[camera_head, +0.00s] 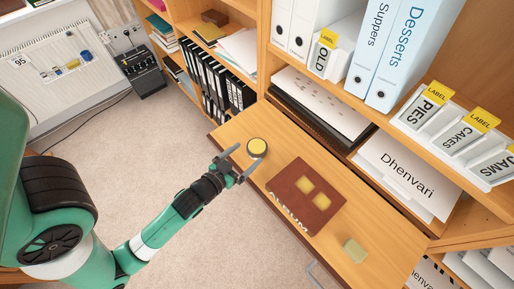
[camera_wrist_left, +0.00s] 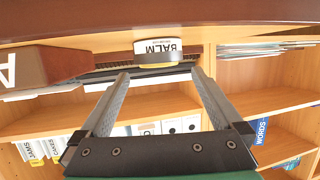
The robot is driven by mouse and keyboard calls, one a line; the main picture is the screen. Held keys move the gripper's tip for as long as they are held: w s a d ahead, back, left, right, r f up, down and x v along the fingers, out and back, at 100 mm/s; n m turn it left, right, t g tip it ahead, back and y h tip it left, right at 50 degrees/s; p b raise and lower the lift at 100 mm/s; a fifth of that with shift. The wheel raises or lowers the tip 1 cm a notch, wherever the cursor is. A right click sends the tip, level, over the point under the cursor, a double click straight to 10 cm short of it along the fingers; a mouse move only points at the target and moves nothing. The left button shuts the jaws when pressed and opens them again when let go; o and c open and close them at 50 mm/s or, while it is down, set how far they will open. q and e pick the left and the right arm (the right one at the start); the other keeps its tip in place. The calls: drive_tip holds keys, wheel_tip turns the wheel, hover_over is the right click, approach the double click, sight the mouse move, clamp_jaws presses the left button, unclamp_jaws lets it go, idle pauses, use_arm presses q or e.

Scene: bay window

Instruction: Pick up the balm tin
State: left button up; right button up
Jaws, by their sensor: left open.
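The balm tin (camera_head: 257,147) is a small round tin with a yellow top and dark rim, on the wooden desk surface near its far left part. The two fingers (camera_wrist_left: 160,78) stand apart in the left wrist view. I see no contact with the tin. My right gripper is not in view.
A brown album (camera_head: 285,187) lies on the desk (camera_head: 232,132) to the right of the tin. A pale yellow-green block (camera_head: 355,250) lies further right. Shelves with white binders (camera_head: 305,30) and papers rise behind. Carpet (camera_head: 150,150) is open at the left.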

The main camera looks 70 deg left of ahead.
sight(254, 150)
use_arm(q)
drive_tip(key=x, duration=0.1)
drive_tip(key=b+x, duration=0.1)
drive_tip(key=x, duration=0.3)
drive_tip(key=shift+f, duration=0.35)
drive_tip(key=shift+d, duration=0.1)
drive_tip(key=shift+c, duration=0.2)
drive_tip(key=c, duration=1.3)
drive_tip(key=shift+r, duration=0.1)
drive_tip(key=shift+c, duration=0.2)
drive_tip(key=shift+r, duration=0.1)
